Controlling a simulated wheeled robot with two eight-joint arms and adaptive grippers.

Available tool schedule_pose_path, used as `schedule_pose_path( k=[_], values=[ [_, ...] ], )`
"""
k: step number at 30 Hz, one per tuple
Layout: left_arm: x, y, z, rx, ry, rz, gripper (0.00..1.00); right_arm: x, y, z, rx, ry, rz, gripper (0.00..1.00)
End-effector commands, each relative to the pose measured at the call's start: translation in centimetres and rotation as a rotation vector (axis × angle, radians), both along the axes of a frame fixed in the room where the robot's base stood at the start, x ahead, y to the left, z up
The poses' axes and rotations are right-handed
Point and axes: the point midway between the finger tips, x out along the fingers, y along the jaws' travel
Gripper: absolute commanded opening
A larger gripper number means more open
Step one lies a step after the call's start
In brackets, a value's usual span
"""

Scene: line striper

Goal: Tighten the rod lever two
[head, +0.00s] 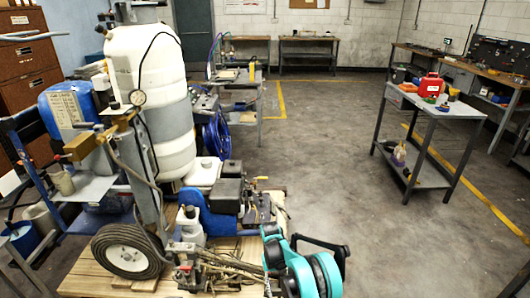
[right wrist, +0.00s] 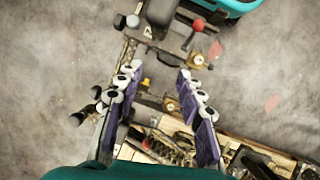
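The line striper, with a tall white tank (head: 150,100), stands on a wooden pallet (head: 95,275) in the head view. My right gripper (right wrist: 158,72) is open in the right wrist view, its purple-padded fingers spread above small fittings of the machine. A thin lever with a red ball knob (right wrist: 197,25) lies beyond the fingertips, apart from them. A white-ended rod (right wrist: 133,20) is to its left. I cannot tell which is rod lever two. In the head view my teal right arm is at the bottom centre and its fingers are hard to make out. My left gripper is not in view.
A grey cart (head: 437,110) with a red can (head: 431,85) stands at the right. Workbenches line the right and back walls. The concrete floor (head: 350,180) between cart and machine is clear. Brass fittings (right wrist: 170,103) and hoses crowd the area between and below the fingers.

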Motion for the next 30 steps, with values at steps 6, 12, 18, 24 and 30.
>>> schedule_pose_path(
  k=[6, 12, 18, 24, 30],
  values=[
    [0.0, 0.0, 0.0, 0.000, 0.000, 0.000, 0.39, 0.4, -0.4, 3.0, 0.011, -0.038, -0.006, 0.38],
    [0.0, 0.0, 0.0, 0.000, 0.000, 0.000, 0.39, 0.7, -1.2, 6.4, 0.024, -0.086, -0.016, 0.38],
    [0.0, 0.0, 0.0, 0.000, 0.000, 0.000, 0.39, 0.5, -2.3, 11.6, 0.043, -0.161, -0.028, 0.38],
    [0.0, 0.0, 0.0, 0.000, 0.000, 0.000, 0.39, -1.4, -4.4, 19.4, 0.071, -0.289, -0.051, 0.38],
    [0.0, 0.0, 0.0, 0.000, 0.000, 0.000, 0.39, -5.5, -6.9, 26.5, 0.098, -0.439, -0.075, 0.38]
  ],
)
